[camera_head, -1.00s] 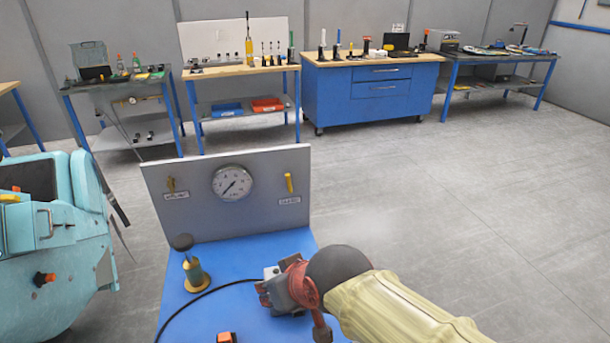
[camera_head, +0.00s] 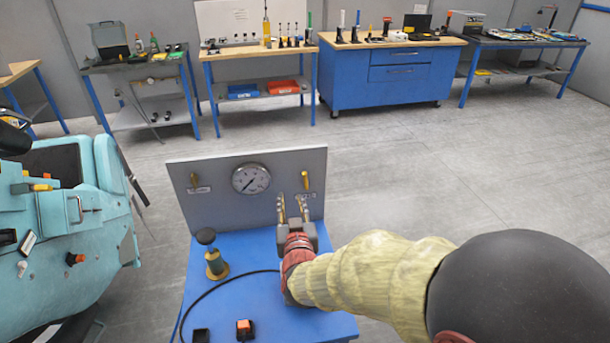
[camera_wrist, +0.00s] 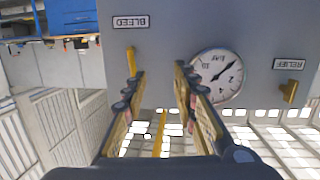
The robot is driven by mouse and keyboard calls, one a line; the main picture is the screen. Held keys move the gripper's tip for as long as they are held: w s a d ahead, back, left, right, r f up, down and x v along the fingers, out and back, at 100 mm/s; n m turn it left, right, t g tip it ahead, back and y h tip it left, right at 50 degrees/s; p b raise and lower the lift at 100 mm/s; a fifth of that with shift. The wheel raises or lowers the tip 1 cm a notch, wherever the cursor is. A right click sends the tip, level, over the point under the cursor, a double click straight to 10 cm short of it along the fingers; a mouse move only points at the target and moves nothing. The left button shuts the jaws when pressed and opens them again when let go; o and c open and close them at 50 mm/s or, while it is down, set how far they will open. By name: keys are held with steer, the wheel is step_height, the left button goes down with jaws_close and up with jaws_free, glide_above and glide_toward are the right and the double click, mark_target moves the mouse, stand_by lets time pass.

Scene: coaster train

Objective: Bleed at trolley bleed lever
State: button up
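The yellow bleed lever (camera_head: 305,181) stands upright on the right of the grey panel (camera_head: 225,205). In the wrist view, which is upside down, the lever (camera_wrist: 131,62) is beside the BLEED label (camera_wrist: 131,22). My gripper (camera_head: 291,198) is open and empty, just below and left of the lever, with its fingers pointing up toward the panel. In the wrist view my gripper (camera_wrist: 160,72) has the lever near the tip of its left finger, not centred between the fingers. Contact cannot be told.
A pressure gauge (camera_head: 251,178) and the relief lever (camera_head: 194,181) share the panel. A brass plunger (camera_head: 214,257), a black cable (camera_head: 205,297) and an orange-topped switch (camera_head: 244,328) are on the blue trolley top (camera_head: 250,252). A teal machine (camera_head: 75,235) stands at left.

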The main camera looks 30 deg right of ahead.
mark_target(305, 179)
steer(key=w+d+h, duration=0.1)
steer(key=w+d, duration=0.1)
steer(key=w+d+h, duration=0.1)
steer(key=d, duration=0.1)
steer(key=w+d+h, duration=0.1)
steer(key=w+d, duration=0.1)
steer(key=shift+w+d+r+m+t+b, duration=0.3)
steer(key=shift+w+d+r, duration=0.05)
steer(key=shift+d, duration=0.05)
steer(key=shift+c, duration=1.1)
jaws_close()
